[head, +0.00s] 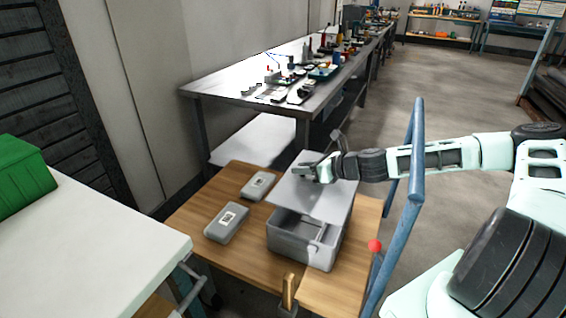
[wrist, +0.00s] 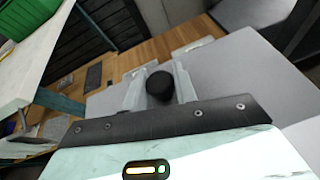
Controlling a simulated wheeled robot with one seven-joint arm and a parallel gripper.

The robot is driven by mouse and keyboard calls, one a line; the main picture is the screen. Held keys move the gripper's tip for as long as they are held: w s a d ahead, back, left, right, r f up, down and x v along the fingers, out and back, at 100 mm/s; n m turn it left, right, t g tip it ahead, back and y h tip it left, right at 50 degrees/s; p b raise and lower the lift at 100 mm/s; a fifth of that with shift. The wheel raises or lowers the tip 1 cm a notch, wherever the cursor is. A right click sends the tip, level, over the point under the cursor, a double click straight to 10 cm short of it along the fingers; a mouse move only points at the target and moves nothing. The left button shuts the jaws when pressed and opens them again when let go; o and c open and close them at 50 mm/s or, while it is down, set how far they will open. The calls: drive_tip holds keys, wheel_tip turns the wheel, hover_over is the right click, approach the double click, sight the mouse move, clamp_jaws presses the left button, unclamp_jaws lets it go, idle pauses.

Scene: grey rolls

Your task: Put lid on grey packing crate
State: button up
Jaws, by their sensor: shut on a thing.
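The grey packing crate (head: 290,246) stands on a wooden table, its front part open at the top. The flat grey lid (head: 328,200) is over the rear of the crate and reaches beyond it at the back. I cannot tell whether it touches the rim. My gripper (head: 312,172) is above the lid and shut on its black knob. In the wrist view the knob (wrist: 160,86) sits between the two fingers, with the lid (wrist: 235,75) spread out below. The crate is hidden there.
Two grey labelled boxes (head: 227,222) (head: 258,185) lie on the wooden table (head: 190,217), left of the crate. A blue rail (head: 403,200) stands close on the right. A white-topped table (head: 75,250) with a green box (head: 20,172) is at left. A cluttered workbench (head: 225,88) stands behind.

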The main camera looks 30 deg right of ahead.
drive_tip(key=shift+w+a, duration=0.3)
drive_tip(key=shift+w, duration=0.1)
drive_tip(key=shift+s+r, duration=0.1)
drive_tip(key=shift+s+d+r+p, duration=0.1)
drive_tip(key=shift+p, duration=0.35)
wheel_tip(320, 180, down, 9)
drive_tip(key=b, duration=0.5)
drive_tip(key=o, duration=1.1)
